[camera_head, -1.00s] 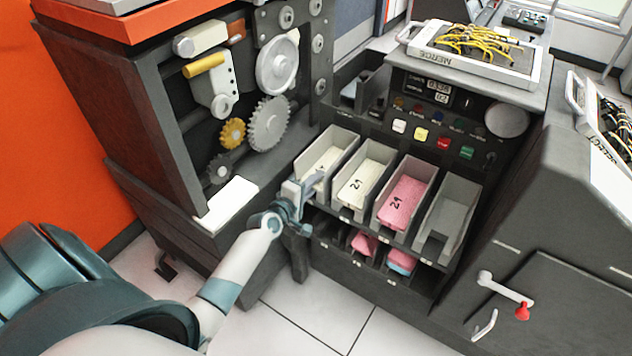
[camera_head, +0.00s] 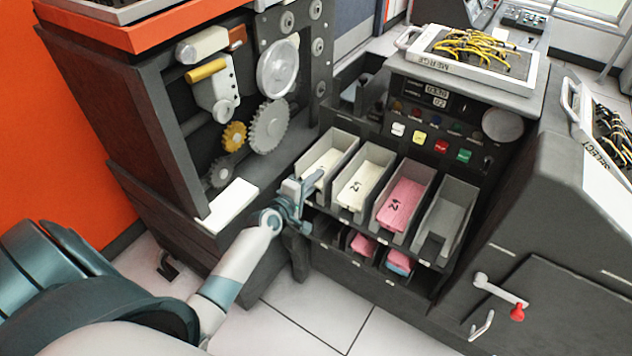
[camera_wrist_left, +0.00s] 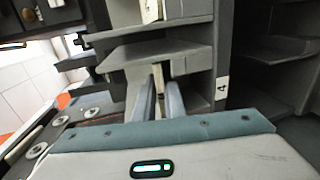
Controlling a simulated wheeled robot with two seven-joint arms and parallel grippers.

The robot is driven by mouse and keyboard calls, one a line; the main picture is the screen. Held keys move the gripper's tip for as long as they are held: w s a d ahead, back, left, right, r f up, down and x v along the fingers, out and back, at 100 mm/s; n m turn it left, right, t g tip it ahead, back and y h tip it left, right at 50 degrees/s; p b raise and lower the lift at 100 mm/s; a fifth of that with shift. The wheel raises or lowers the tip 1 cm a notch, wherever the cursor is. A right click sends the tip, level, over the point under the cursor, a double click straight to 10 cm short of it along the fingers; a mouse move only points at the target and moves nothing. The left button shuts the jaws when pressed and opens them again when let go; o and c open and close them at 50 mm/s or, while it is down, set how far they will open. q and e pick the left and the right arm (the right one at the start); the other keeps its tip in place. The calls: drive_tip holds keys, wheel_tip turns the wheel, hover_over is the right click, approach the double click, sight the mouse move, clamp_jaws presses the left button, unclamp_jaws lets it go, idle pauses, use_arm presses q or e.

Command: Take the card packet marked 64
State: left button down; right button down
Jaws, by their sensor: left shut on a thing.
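My left gripper (camera_head: 308,186) is at the front of the leftmost upper pocket (camera_head: 338,142). It is shut on a cream card packet (camera_head: 326,164) that lies in that pocket. In the left wrist view, the two fingers of the gripper (camera_wrist_left: 160,94) stand either side of a narrow cream edge (camera_wrist_left: 163,68). The gripper hides the mark on this packet. The neighbouring pocket has another cream packet (camera_head: 360,190), and the third has a pink packet (camera_head: 401,204); both bear dark digits too small to read surely. My right gripper is not in view.
The fourth upper pocket (camera_head: 445,215) looks empty. Lower pockets hold a pink packet (camera_head: 363,245) and a pink and blue stack (camera_head: 399,262). A machine with gears (camera_head: 268,127) stands close left of the gripper. The tiled floor (camera_head: 315,305) in front is clear.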

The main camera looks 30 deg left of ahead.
use_arm(q)
drive_tip(key=shift+s, duration=0.15)
drive_tip(key=shift+s, duration=0.1)
idle(0.3)
drive_tip(key=s, duration=2.3)
drive_tip(key=shift+s+a+r, duration=0.15)
drive_tip(key=shift+s+a, duration=0.15)
drive_tip(key=shift+a, duration=0.15)
